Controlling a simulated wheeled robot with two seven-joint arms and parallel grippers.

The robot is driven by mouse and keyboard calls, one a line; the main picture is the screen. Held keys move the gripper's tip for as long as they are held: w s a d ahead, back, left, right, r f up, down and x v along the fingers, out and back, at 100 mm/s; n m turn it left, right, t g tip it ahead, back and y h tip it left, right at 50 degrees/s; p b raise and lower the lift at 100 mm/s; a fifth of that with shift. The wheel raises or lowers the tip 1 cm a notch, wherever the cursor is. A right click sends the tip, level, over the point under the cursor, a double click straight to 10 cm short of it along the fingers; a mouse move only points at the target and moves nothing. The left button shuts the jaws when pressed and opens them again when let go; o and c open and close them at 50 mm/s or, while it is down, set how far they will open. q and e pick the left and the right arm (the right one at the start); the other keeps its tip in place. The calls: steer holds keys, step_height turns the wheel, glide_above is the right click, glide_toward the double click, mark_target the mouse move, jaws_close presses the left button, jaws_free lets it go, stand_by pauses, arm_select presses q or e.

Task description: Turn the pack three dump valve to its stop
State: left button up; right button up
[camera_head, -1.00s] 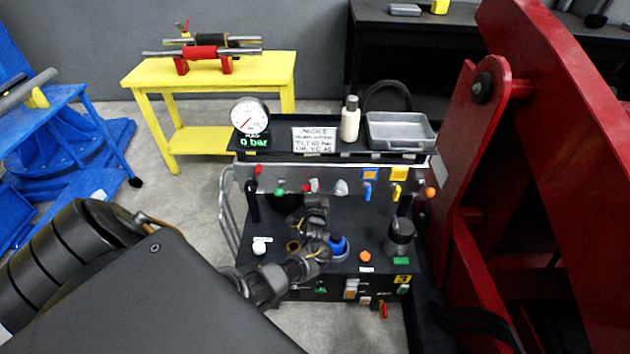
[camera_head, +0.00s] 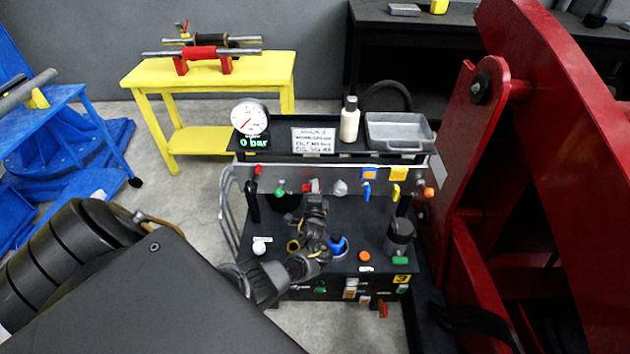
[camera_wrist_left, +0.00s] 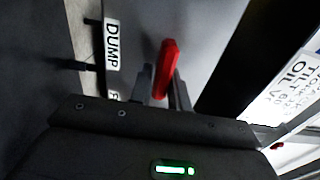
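The dump valve's red handle (camera_wrist_left: 166,68) stands between the fingers of my left gripper (camera_wrist_left: 166,88) in the left wrist view. The fingers lie close along both its sides and look shut on it. A white label reading DUMP (camera_wrist_left: 112,43) is beside it. In the head view the red handle (camera_head: 311,187) shows on the grey upright panel of the power pack (camera_head: 360,175), just beyond my left gripper (camera_head: 314,197). The gripper and wrist hide part of the panel and pack top. My right gripper is not in view.
The gauge (camera_head: 250,117) has a readout of 0 bar. A bottle (camera_head: 350,120) and a metal tray (camera_head: 400,131) stand on the top shelf. Blue (camera_head: 366,190) and yellow (camera_head: 396,192) handles are to the right. A red steel structure (camera_head: 560,150) fills the right side.

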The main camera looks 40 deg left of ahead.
arm_select(q)
steer(key=o, duration=0.3)
steer(key=v, duration=1)
steer(key=shift+s+d+p, duration=0.3)
steer(key=shift+p, duration=0.15)
